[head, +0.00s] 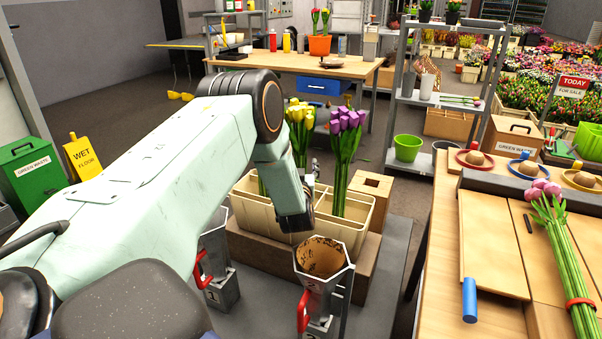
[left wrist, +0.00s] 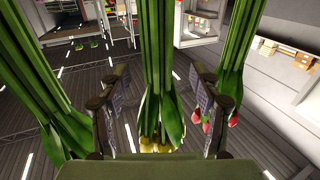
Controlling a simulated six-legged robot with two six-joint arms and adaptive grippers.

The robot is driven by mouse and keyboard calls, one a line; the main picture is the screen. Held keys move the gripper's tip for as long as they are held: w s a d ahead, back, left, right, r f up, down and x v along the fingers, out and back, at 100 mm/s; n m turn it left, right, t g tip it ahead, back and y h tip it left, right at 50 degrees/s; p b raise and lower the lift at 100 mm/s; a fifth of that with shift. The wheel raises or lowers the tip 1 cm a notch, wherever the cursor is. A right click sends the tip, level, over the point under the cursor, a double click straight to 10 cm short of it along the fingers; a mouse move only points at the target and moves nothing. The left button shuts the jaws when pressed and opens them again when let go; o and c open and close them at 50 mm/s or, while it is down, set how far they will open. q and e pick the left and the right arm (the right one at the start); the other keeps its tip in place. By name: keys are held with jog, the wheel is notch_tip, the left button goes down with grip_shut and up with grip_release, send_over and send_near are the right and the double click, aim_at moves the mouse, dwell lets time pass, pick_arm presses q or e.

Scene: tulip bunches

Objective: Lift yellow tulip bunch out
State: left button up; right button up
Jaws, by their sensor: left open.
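The yellow tulip bunch (head: 299,122) stands upright in a cream divided crate (head: 352,238), its lower stems hidden by my left arm in the head view. A purple tulip bunch (head: 346,122) stands just right of it. In the left wrist view, my left gripper (left wrist: 158,105) is open, with one finger on each side of the yellow bunch's green stems (left wrist: 158,45). Yellow heads (left wrist: 160,147) show low between the fingers. In the head view, my left arm's wrist hides most of the gripper.
In the left wrist view, red tulips (left wrist: 207,122) stand close outside the right finger, and other stems (left wrist: 45,85) pass the left finger. A hexagonal metal holder (head: 324,262) stands before the crate. A wooden block (head: 371,187) is behind it. A workbench (head: 475,240) is right.

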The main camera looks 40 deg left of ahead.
pick_arm(q)
jog(key=shift+w, duration=0.5)
jog(key=shift+s+a+f, duration=0.15)
jog(key=shift+a, duration=0.3)
jog(key=shift+d, duration=0.4)
jog(key=c, duration=0.6)
jog(key=shift+a, duration=0.3)
jog(key=c, duration=0.4)
jog(key=shift+d, duration=0.2)
grip_shut()
